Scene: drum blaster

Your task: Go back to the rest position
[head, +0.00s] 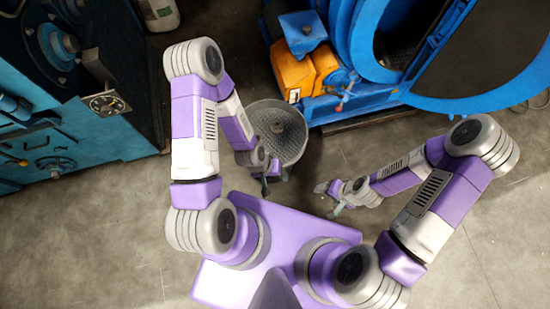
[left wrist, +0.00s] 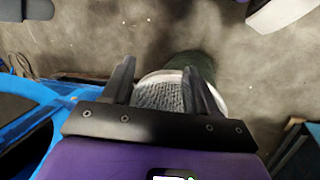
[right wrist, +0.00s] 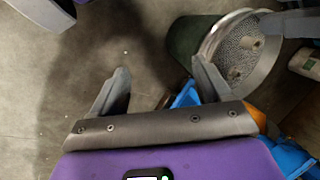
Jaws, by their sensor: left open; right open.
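My left gripper (head: 265,184) is near the front of a round grey mesh-topped bin (head: 290,118), low in front of my purple base. It is open; the left wrist view shows its two dark fingers (left wrist: 162,78) apart, with the bin's mesh (left wrist: 160,97) showing between them and nothing gripped. My right gripper (head: 329,198) is to the right of the left one, away from the bin. It is open and empty; the right wrist view shows its fingers (right wrist: 161,72) spread over bare floor, with the bin (right wrist: 187,45) beyond the right finger.
A blue machine with a large round opening (head: 455,100) and orange parts (head: 292,72) stands at the back right. A dark blue cabinet (head: 75,135) stands on the left. A white container (head: 158,12) is at the top. The floor (head: 470,240) at right is clear.

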